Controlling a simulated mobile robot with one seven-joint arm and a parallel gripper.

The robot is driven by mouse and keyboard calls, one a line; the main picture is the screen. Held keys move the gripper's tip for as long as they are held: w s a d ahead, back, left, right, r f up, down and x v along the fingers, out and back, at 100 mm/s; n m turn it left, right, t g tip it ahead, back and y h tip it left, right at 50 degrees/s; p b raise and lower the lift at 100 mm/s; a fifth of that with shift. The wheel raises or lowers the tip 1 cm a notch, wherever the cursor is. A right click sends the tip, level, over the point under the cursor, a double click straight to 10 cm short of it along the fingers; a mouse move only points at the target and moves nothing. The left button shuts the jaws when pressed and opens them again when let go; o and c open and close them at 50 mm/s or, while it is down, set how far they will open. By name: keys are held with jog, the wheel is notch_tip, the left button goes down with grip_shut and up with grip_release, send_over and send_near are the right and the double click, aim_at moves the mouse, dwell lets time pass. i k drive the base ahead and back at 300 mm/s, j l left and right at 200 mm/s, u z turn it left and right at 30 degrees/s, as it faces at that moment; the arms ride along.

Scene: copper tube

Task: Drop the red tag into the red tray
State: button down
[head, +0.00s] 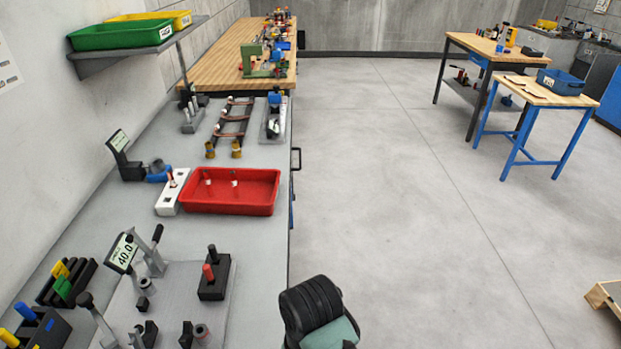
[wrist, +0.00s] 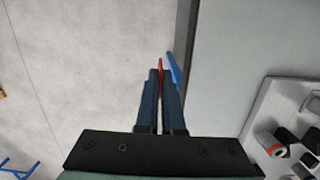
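The red tray (head: 228,208) sits on the grey bench in the head view, near the bench's right edge. Two small pale-and-red items show inside it towards its back. In the wrist view my gripper (wrist: 163,75) has its two dark fingers close together on a thin red piece, which looks like the red tag (wrist: 160,65). The fingers are over the floor beside the bench edge. In the head view my dark arm part shows at the bottom, off the bench's right side; the fingertips are not visible there.
A white block (head: 172,191) stands against the tray's left end. A copper tube rack (head: 230,128) lies behind it. A fixture plate with upright posts (head: 213,277) and a 40.0 display (head: 122,252) are in front.

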aim_at(243, 197)
jog(key=i+l, duration=0.65)
jog(key=i, duration=0.15)
jog(key=i+l+u, duration=0.3)
jog(key=i+l, duration=0.75)
jog(key=l, duration=0.15)
jog(key=u, duration=1.4)
